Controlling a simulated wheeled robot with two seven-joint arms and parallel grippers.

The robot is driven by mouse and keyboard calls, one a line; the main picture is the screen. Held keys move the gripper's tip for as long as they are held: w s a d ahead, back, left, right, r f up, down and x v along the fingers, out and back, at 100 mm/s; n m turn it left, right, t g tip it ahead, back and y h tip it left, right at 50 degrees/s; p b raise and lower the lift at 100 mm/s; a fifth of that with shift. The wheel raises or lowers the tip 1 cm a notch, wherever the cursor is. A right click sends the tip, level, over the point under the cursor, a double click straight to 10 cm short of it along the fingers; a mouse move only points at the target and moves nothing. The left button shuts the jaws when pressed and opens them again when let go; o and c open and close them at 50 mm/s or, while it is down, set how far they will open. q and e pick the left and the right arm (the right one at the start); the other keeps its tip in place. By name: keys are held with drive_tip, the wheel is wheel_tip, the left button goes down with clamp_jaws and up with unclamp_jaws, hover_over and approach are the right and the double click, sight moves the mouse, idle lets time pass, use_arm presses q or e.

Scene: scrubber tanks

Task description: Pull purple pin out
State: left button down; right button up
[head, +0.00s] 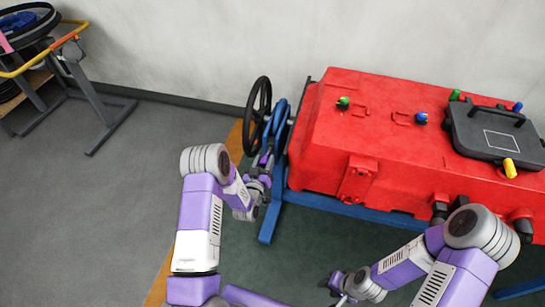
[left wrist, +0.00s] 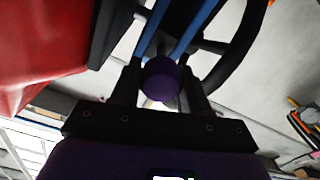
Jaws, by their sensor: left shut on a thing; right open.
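The purple pin (left wrist: 162,79) shows a round end between the two dark fingers of my left gripper (left wrist: 160,92) in the left wrist view. My left gripper is shut on it. In the head view my left gripper (head: 266,166) is at the left end of the red tank, just below a black handwheel. The pin's far part is hidden, and in the head view the gripper mostly covers it. My right gripper (head: 337,286) is open and empty, low in the head view, above the dark green floor mat and away from the tank.
The red tank (head: 335,125) stands on a blue frame (head: 270,220) with the black handwheel (head: 261,96) at its left end. A black lid (head: 497,132) and coloured knobs are on top. A cart (head: 75,60) stands far left. Grey floor (head: 120,200) at left is clear.

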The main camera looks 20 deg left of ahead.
use_arm(q)
drive_tip(key=shift+s+f, duration=0.15)
drive_tip(key=shift+f, duration=0.05)
drive_tip(key=c, duration=0.9)
unclamp_jaws()
drive_tip(key=shift+o, duration=1.3)
drive_tip(key=shift+s+r, duration=0.15)
drive_tip(key=s+p, duration=0.1)
drive_tip(key=s, duration=0.6)
drive_tip(key=shift+s+d+p, duration=0.2)
drive_tip(key=shift+s+p, duration=0.05)
drive_tip(key=shift+p, duration=0.15)
